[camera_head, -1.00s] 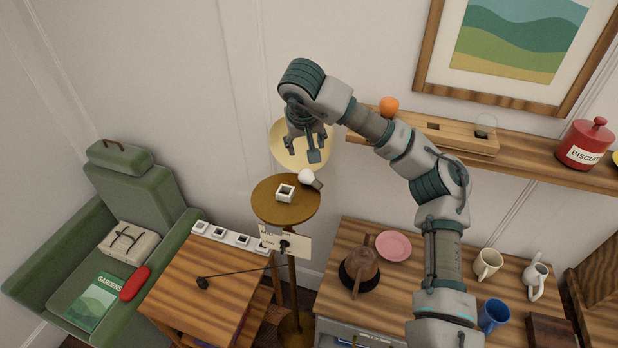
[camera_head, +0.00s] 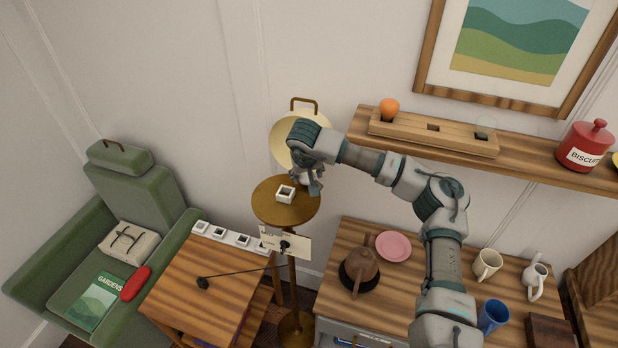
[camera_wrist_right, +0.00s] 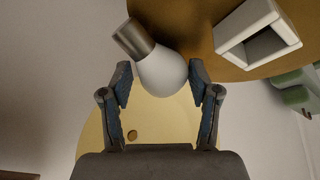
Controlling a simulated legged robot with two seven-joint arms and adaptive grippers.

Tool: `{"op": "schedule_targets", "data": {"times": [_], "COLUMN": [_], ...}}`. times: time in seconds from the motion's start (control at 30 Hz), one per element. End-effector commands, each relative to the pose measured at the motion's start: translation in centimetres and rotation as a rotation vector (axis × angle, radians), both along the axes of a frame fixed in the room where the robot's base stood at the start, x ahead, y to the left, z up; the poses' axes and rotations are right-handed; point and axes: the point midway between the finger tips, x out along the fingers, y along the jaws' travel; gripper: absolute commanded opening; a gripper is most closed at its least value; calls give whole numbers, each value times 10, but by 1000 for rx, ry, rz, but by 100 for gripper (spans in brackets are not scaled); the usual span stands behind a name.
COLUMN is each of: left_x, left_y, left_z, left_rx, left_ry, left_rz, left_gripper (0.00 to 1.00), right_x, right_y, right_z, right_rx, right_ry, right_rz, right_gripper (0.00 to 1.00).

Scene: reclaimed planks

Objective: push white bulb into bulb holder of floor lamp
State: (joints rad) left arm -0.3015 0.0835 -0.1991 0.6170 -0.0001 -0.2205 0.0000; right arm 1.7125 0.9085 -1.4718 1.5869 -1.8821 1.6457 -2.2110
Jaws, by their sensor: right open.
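The white bulb (camera_wrist_right: 163,70) with its grey metal base lies tilted at the edge of the floor lamp's round brown tray (camera_head: 270,208). My right gripper (camera_wrist_right: 160,84) is open, with one finger on each side of the bulb's glass; whether they touch it I cannot tell. In the head view this gripper (camera_head: 308,186) is over the tray's far right edge and mostly hides the bulb. The lamp's cream dish shade (camera_head: 284,146) stands behind the gripper, partly covered. A small brown round part (camera_wrist_right: 132,134) shows on the dish; I cannot tell whether it is the bulb holder. My left gripper is not in view.
A white square holder (camera_head: 286,194) stands on the tray, left of the bulb. A card (camera_head: 298,240) hangs below the tray. A wall shelf (camera_head: 535,160) with a wooden rack (camera_head: 400,130) is at the right. A side table (camera_head: 205,285) is at the lower left.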

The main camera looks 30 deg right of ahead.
Motion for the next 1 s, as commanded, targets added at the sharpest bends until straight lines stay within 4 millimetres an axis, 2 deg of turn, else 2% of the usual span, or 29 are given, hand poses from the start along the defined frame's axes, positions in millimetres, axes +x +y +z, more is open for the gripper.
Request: {"op": "schedule_targets", "data": {"times": [0.27,0.43,0.53,0.57,0.87,1.0], "left_x": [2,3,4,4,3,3], "left_y": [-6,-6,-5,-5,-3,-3], "left_z": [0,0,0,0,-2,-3], "left_rx": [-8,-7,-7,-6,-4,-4], "left_ry": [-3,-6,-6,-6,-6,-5], "left_rz": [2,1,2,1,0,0], "left_gripper": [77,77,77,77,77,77], "right_x": [2,2,2,2,0,0], "right_y": [1,1,0,0,1,3], "right_z": [-3,-3,-4,-4,0,16], "right_rx": [-1,-1,0,0,1,2], "right_ry": [-2,-2,-2,-2,-2,-4], "right_rz": [1,1,1,1,1,1], "right_gripper": [62,22,18,14,13,13]}}
